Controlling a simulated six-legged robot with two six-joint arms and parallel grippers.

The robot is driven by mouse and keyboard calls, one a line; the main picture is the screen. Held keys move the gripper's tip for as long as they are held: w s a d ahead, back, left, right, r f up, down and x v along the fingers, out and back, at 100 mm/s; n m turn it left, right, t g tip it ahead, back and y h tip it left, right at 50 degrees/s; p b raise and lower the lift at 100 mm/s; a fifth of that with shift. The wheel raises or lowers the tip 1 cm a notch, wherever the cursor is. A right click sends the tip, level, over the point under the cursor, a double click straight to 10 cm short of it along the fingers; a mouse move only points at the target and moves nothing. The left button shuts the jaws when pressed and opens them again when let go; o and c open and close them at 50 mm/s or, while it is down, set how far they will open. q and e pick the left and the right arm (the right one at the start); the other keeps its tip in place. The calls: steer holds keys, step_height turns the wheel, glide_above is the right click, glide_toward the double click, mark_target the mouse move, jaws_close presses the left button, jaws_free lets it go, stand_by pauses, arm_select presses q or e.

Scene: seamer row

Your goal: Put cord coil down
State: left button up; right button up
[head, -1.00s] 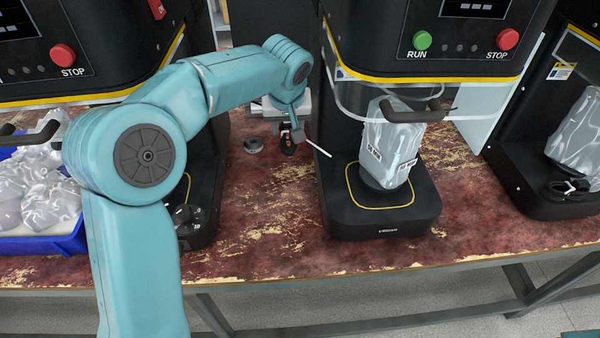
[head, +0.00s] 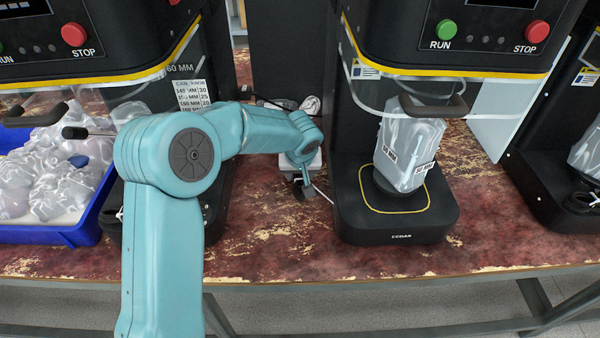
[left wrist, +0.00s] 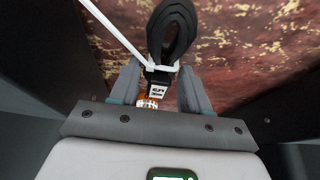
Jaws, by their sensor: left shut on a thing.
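My left gripper (head: 303,184) is between the left and middle machines, over the red worn bench. It is shut on a black cord coil, which shows small and dark under the fingers in the head view (head: 304,194). In the left wrist view the cord coil (left wrist: 172,35) is a black looped bundle with a white tie, its lower end between the two fingers (left wrist: 160,88). A white tie tail sticks out to one side. I cannot tell whether the coil touches the bench. My right gripper is not in view.
The middle machine's black base (head: 395,225) stands just right of the gripper, with a wrapped clear bag (head: 408,155) on it. A blue tray (head: 50,237) of bags is at the left. The red bench top (head: 275,240) in front of the gripper is clear.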

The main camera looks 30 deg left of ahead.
arm_select(q)
steer(key=o, duration=1.2)
